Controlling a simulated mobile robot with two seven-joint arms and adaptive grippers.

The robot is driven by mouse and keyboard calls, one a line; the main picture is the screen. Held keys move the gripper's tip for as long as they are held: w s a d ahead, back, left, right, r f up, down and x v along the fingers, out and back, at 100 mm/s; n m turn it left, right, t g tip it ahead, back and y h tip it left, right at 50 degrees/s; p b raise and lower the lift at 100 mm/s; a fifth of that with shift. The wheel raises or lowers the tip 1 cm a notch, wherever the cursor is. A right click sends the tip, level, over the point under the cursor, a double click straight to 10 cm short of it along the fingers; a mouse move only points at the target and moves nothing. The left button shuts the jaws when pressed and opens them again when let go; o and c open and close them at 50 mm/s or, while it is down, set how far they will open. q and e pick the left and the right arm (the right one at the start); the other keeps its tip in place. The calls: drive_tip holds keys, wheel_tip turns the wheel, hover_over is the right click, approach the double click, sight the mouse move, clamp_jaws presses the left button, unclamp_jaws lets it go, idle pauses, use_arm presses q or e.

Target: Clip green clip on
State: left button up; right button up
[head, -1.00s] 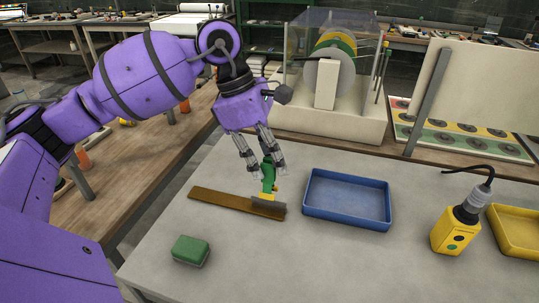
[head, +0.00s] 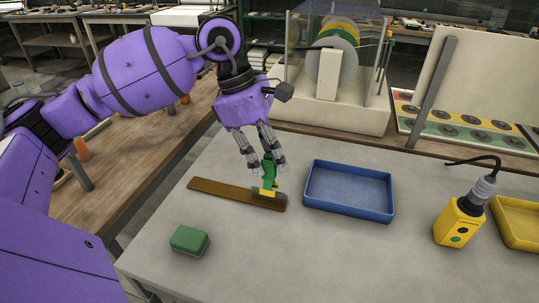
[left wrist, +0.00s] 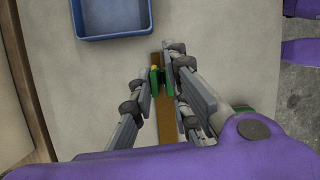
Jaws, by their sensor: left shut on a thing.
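The green clip (head: 269,172) has a yellow part near its lower end and stands above the right end of a flat brown strip (head: 228,193). A grey piece is at its foot. I cannot tell if the clip is fastened to the strip. My left gripper (head: 264,165) is shut on the clip from above. In the left wrist view the clip (left wrist: 155,80) shows between the fingertips, partly hidden by them, with the strip (left wrist: 166,120) beneath. My right gripper is not in view.
A blue tray (head: 388,213) lies right of the strip. A green block (head: 189,241) lies at the front left. A yellow control box (head: 455,224) and a yellow tray (head: 500,231) are at the right. A clear-covered machine (head: 330,112) stands behind. The front middle of the table is clear.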

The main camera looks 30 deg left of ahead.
use_arm(q)
drive_tip(key=shift+f+b, duration=0.4)
drive_tip(key=shift+f, duration=0.3)
drive_tip(key=shift+f, duration=0.15)
drive_tip(key=o, duration=0.7)
drive_tip(key=shift+o, duration=0.2)
drive_tip(key=v, duration=1.2)
